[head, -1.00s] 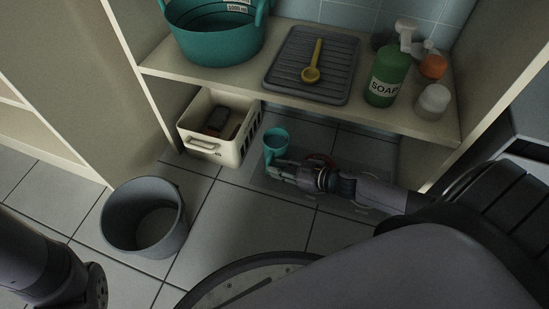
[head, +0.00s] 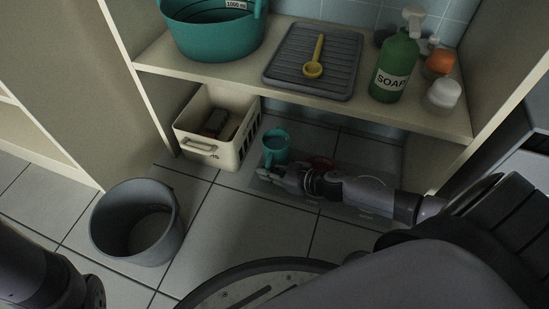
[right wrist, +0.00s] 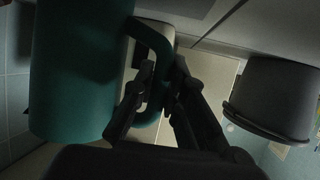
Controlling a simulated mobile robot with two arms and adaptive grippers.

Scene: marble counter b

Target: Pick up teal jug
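The teal jug (head: 275,145) stands upright in the dim space under the shelf, to the right of the cream crate. In the right wrist view the jug's body (right wrist: 75,75) fills the left side, with its handle (right wrist: 152,36) pointing right. My right gripper (head: 268,173) is at the near side of the jug. In the right wrist view its two fingers (right wrist: 162,80) lie on either side of the handle and look closed on it. The jug's base is partly hidden in the head view. My left gripper is out of view; only part of the left arm shows.
The cream crate (head: 247,150) holds dark items. A grey bin (head: 110,222) stands on the tiles at left. The shelf (head: 200,73) above bears a teal bucket (head: 210,35), a grey tray (head: 285,75) with a yellow spoon (head: 314,68), and a green soap bottle (head: 393,70).

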